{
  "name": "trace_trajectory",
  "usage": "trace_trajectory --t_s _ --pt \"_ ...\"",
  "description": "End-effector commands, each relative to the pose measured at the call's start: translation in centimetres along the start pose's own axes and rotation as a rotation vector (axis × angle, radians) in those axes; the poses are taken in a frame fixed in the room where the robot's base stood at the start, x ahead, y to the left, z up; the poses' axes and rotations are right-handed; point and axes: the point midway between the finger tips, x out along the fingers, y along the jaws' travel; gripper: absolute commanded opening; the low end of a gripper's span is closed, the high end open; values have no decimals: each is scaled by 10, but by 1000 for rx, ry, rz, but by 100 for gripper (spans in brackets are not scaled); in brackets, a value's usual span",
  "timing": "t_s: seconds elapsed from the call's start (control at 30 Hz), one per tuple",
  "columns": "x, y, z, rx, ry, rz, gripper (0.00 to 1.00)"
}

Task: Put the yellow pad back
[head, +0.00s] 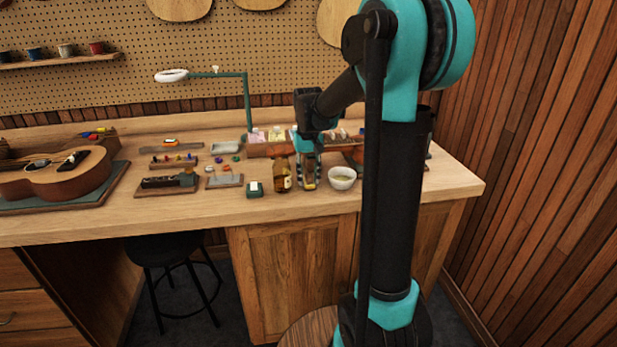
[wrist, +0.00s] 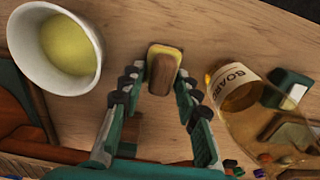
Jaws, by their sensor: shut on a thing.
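The yellow pad (wrist: 165,67), a small block with a yellow rim and a brown face, shows between the fingertips in the wrist view. My gripper (wrist: 156,88) is shut on it, though the left finger's contact is hard to see. In the head view my gripper (head: 308,178) points down at the front part of the workbench, between a brown bottle and a white bowl. The pad is only a small yellowish patch there, mostly hidden by the fingers. Whether it touches the bench top is unclear.
The amber bottle (head: 282,175) stands close left of my gripper, the white bowl (head: 341,179) close right. A dark green box (head: 255,189) is further left. The bench's front strip is clear.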

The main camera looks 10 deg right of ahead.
Motion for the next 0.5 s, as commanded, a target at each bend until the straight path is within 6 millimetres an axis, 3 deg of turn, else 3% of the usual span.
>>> trace_trajectory --t_s 0.17,0.2,0.37,0.5 --pt "2 0 0 0 0 0 0" --pt "2 0 0 0 0 0 34" --pt "2 0 0 0 0 0 52" --pt "2 0 0 0 0 0 52"
